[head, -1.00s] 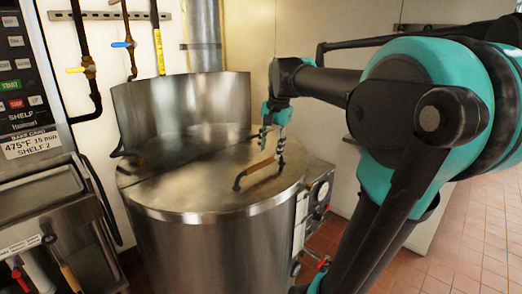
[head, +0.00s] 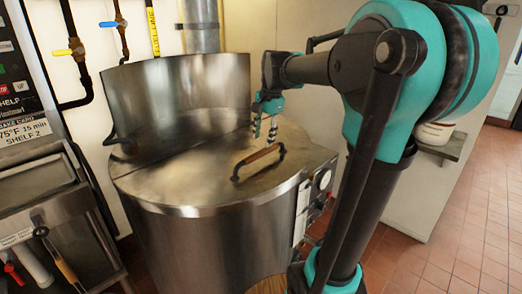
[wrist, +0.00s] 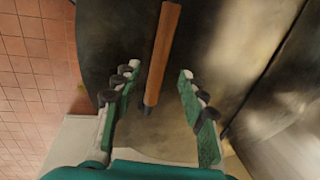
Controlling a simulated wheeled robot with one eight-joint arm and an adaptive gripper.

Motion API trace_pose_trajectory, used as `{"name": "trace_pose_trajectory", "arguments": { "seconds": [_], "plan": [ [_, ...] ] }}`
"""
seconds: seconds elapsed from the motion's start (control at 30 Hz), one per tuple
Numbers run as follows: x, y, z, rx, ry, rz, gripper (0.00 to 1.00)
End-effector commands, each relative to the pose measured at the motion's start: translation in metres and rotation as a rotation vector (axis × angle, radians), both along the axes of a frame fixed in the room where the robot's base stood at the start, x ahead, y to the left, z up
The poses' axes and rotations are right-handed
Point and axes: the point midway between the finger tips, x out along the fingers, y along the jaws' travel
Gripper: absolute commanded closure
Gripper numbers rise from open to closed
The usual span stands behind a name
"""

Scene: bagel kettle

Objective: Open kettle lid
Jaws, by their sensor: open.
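The large steel kettle (head: 225,235) stands in the middle of the head view. Its flat front lid (head: 190,180) is down. A dark-ended handle with a wooden grip (head: 259,156) stands on the lid near its right side. My gripper (head: 264,130) is just behind and above the handle's far end, fingers pointing down. In the wrist view the fingers of my gripper (wrist: 152,88) are open, and the wooden handle (wrist: 163,55) lies between and beyond them, closer to the left finger. I see no contact with the handle.
A control box (head: 318,187) with a dial sits on the kettle's right side. A raised curved steel wall (head: 175,95) stands behind the lid. Pipes with valves (head: 121,23) run up the wall. Steel equipment (head: 50,205) stands at left. Tiled floor (head: 450,215) is open at right.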

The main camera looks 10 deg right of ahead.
Motion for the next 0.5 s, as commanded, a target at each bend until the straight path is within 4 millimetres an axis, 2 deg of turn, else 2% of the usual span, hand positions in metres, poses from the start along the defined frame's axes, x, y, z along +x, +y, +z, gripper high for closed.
{"name": "trace_pose_trajectory", "arguments": {
  "seconds": [0.2, 0.33, 0.5],
  "plan": [
    [0.006, 0.004, -0.037, 0.0, 0.0, 0.001, 0.58],
    [0.008, 0.006, -0.051, 0.0, 0.0, 0.001, 0.58],
    [0.01, 0.007, -0.059, 0.0, 0.0, 0.001, 0.58]
  ]
}}
